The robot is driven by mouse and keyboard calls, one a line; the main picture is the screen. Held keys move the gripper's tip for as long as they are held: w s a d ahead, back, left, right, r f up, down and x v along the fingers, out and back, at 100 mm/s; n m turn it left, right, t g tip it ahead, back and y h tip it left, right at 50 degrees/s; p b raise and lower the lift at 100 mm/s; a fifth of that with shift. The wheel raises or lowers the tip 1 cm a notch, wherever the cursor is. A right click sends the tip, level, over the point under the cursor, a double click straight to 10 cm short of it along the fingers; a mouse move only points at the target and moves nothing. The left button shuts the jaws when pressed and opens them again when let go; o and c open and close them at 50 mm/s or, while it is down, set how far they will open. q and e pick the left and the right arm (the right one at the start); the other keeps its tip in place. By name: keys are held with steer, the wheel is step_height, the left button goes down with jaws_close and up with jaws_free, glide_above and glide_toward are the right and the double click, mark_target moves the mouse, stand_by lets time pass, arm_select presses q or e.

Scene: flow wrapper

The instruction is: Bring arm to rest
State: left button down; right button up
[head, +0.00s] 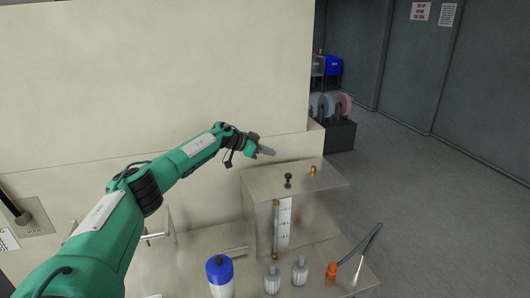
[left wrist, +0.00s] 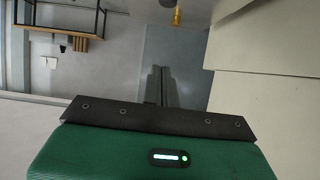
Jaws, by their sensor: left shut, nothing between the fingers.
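My left arm reaches in from the lower left in the head view, and its gripper (head: 266,151) is held in the air above and behind the metal box (head: 310,222). The fingers are together with nothing between them. In the left wrist view the closed gripper fingers (left wrist: 160,87) point away over grey floor. My right arm and gripper do not show.
A large cream panel (head: 150,70) stands close behind the arm. A blue-capped bottle (head: 220,275), two small grey bottles (head: 299,271) and an orange item (head: 331,269) stand at the front. Open floor (head: 440,220) lies to the right.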

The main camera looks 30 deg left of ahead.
arm_select(q)
steer(key=shift+v, duration=0.8)
